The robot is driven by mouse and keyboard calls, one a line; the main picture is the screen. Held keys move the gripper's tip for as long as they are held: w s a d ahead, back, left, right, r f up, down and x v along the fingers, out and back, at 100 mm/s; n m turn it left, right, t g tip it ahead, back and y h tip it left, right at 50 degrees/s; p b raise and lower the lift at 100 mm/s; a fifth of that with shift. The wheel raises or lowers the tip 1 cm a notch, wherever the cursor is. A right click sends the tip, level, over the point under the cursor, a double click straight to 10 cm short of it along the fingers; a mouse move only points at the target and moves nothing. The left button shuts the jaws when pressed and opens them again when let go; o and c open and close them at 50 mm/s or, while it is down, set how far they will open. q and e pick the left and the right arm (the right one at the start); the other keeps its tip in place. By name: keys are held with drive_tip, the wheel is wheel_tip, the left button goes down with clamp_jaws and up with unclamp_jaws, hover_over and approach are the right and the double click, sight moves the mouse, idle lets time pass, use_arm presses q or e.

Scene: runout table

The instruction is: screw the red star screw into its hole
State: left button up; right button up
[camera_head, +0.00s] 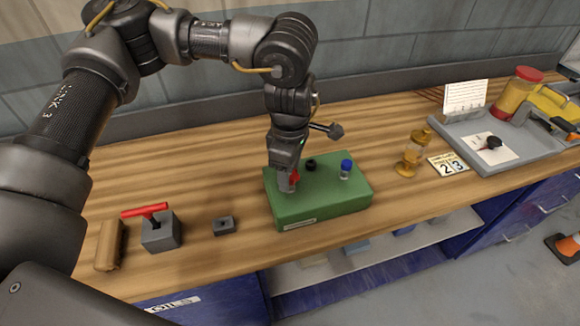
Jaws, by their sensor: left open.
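A green block (335,201) lies on the wooden workbench. The red star screw (295,176) stands upright at the block's left end, partly hidden by my left gripper. My left gripper (287,180) points down at it, with its jaws open around or right beside the red head; I cannot tell which. The hole under the red screw is hidden. A blue-headed screw (346,166) stands at the block's right side, its pale shank showing. A black knob or screw head (311,165) sits on the block between them. My right gripper is not in view.
An amber object (412,154), a date block (448,164) and a grey tray (462,142) are right. The bench's front edge is close.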

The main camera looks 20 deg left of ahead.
use_arm(q)
drive_tip(key=n, duration=0.6)
drive_tip(key=shift+p, duration=0.35)
drive_tip(key=n+p, duration=0.1)
drive_tip(key=n, duration=0.2)
drive_tip(key=shift+r, duration=0.15)
drive_tip(key=n, duration=0.4)
drive_tip(key=shift+p, duration=0.3)
drive_tip(key=n+p, duration=0.1)
drive_tip(key=n, duration=0.2)
drive_tip(key=shift+n, duration=0.4)
drive_tip(key=n+p, duration=0.1)
drive_tip(key=n, duration=0.2)
drive_tip(key=shift+n, duration=0.5)
drive_tip(key=n+p, duration=0.3)
drive_tip(key=n, duration=0.2)
drive_tip(key=shift+r, duration=0.1)
drive_tip(key=shift+n+p, duration=0.5)
drive_tip(key=shift+n, duration=0.3)
drive_tip(key=shift+f+n, duration=0.2)
drive_tip(key=shift+n, duration=0.2)
